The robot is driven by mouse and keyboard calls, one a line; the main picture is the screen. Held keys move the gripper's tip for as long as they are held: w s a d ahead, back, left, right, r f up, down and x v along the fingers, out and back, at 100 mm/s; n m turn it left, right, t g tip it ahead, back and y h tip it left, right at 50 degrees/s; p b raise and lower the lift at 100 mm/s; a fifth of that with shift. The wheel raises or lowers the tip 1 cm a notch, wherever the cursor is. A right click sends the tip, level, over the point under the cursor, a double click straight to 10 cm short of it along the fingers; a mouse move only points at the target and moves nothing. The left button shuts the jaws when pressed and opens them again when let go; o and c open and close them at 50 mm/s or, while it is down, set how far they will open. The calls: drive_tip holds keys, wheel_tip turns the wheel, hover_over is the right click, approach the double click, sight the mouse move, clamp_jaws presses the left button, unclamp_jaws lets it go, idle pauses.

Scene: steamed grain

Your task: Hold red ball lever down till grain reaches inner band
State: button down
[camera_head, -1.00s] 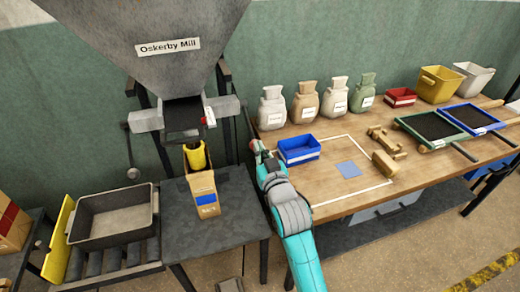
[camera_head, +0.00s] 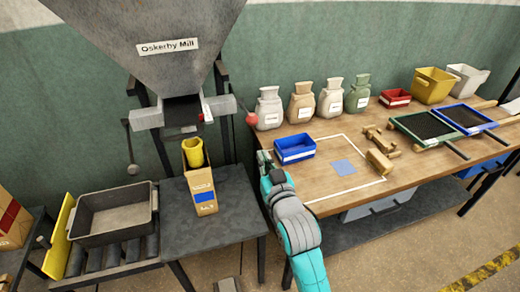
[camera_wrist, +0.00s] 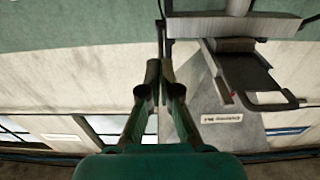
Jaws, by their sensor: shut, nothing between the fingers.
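The red ball (camera_head: 253,118) is at the end of the lever to the right of the mill's outlet. It stands raised, above and apart from my gripper (camera_head: 263,155). My gripper is shut and empty, between the mill and the workbench; its closed fingers also show in the wrist view (camera_wrist: 160,75). The ball cannot be made out in the wrist view. A brown paper bag (camera_head: 206,208) with a blue patch stands upright below the dark outlet (camera_head: 183,108). A yellow piece (camera_head: 192,151) sits at its mouth. The grain and the inner band cannot be made out.
The grey hopper (camera_head: 165,25) is above the outlet. A dark tray (camera_head: 113,236) is on rollers at left. The workbench (camera_head: 325,185) at right holds a blue bin (camera_head: 294,156), several small sacks and sieves. The stand around the bag is clear.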

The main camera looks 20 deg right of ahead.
drive_tip(key=shift+s+f, duration=0.3)
drive_tip(key=shift+s, duration=0.45)
drive_tip(key=shift+s+f, duration=0.3)
drive_tip(key=shift+s, duration=0.45)
drive_tip(key=shift+s+f, duration=0.3)
drive_tip(key=shift+s, duration=0.45)
